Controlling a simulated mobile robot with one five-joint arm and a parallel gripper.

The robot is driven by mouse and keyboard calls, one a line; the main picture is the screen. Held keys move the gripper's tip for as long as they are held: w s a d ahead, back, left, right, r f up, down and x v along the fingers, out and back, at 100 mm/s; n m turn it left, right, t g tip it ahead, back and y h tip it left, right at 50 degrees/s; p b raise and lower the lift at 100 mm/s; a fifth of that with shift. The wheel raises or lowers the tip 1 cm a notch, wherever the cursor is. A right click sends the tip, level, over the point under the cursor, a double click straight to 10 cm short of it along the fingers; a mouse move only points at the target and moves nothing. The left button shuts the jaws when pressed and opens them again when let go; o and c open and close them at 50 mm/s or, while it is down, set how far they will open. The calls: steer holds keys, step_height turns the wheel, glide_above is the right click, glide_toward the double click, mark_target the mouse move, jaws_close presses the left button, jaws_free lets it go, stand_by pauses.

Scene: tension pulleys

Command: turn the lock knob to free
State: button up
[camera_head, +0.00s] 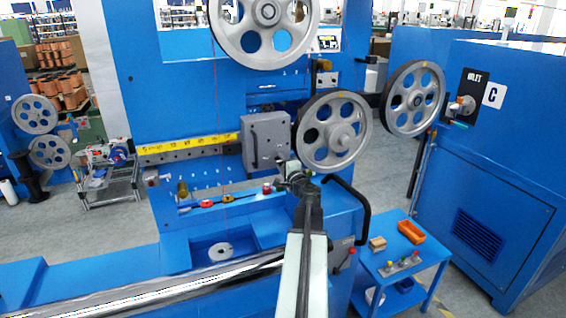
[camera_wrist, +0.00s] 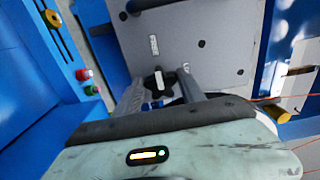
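A black lobed knob with a pale bar across it, seemingly the lock knob (camera_wrist: 158,82), sits low on a grey plate in the wrist view. My gripper (camera_wrist: 160,77) is open, with one finger on each side of the knob. Gaps show between the fingers and the knob, so I see no grip on it. In the head view my gripper (camera_head: 294,172) is just below the grey carriage box (camera_head: 265,140), and the knob is hidden there or too small to make out.
A spoked pulley (camera_head: 333,132) hangs close to the right of my gripper, with a black bent handle (camera_head: 358,205) below. A yellow scale rail (camera_head: 190,143) runs left of the carriage box. Red (camera_wrist: 83,74) and green (camera_wrist: 91,90) buttons are left in the wrist view.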

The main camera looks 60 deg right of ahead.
steer(key=o, duration=0.3)
steer(key=shift+f, duration=0.1)
steer(key=shift+s, duration=0.1)
steer(key=v, duration=0.7)
steer(key=shift+s+a, duration=0.25)
